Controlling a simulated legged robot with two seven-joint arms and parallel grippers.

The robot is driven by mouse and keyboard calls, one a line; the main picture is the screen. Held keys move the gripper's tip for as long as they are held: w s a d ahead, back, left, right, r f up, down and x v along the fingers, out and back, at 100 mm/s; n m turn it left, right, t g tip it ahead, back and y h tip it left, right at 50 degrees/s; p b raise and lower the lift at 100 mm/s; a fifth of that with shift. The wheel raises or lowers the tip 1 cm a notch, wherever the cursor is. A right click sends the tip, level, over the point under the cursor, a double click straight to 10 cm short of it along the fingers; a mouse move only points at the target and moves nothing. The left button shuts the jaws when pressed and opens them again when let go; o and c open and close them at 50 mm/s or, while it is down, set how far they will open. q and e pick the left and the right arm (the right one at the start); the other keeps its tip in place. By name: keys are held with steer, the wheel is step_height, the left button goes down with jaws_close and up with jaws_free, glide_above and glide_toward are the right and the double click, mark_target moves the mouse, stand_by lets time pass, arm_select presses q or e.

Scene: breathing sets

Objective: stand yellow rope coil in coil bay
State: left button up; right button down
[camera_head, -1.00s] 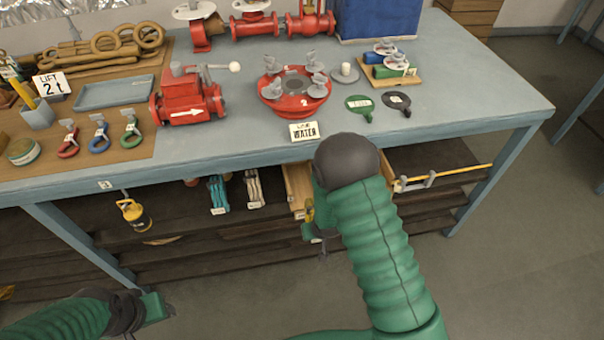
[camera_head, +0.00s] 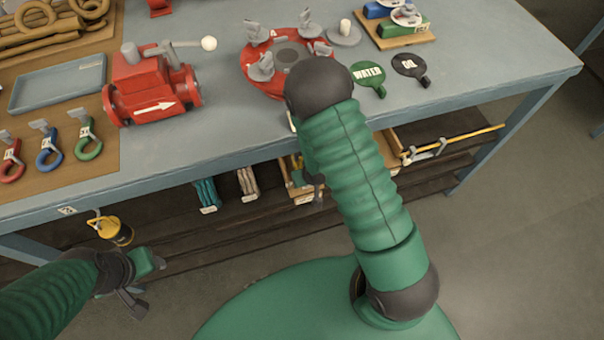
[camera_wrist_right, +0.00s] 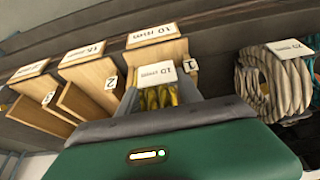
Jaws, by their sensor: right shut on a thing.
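The yellow rope coil (camera_wrist_right: 160,97) shows in the right wrist view, with a white tag on top that looks like "10 mm". My right gripper (camera_wrist_right: 165,115) is shut on it. The coil is at the front of a wooden coil bay (camera_wrist_right: 152,50) tagged "10 mm", between boards numbered 2 and 1. How deep it sits is hidden. In the head view my right gripper (camera_head: 312,185) is under the table edge, mostly behind my forearm, by the wooden bays. My left gripper (camera_head: 143,285) is low on the left, away from the coil; its jaw gap is unclear.
More wooden bays (camera_wrist_right: 92,68) stand to the left in the wrist view. A grey rope coil (camera_wrist_right: 275,85) is to the right. A red valve (camera_head: 145,90) stands above.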

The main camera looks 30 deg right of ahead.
steer(key=shift+w+f, duration=0.25)
steer(key=shift+f, duration=0.2)
steer(key=c, duration=1.2)
jaws_free()
steer(key=shift+d, duration=0.15)
steer(key=shift+c, duration=0.2)
steer(key=o, duration=0.4)
steer(key=shift+s+d, duration=0.1)
steer(key=shift+s, duration=0.05)
arm_select(q)
steer(key=shift+w+d+f, duration=0.2)
steer(key=shift+f, duration=0.1)
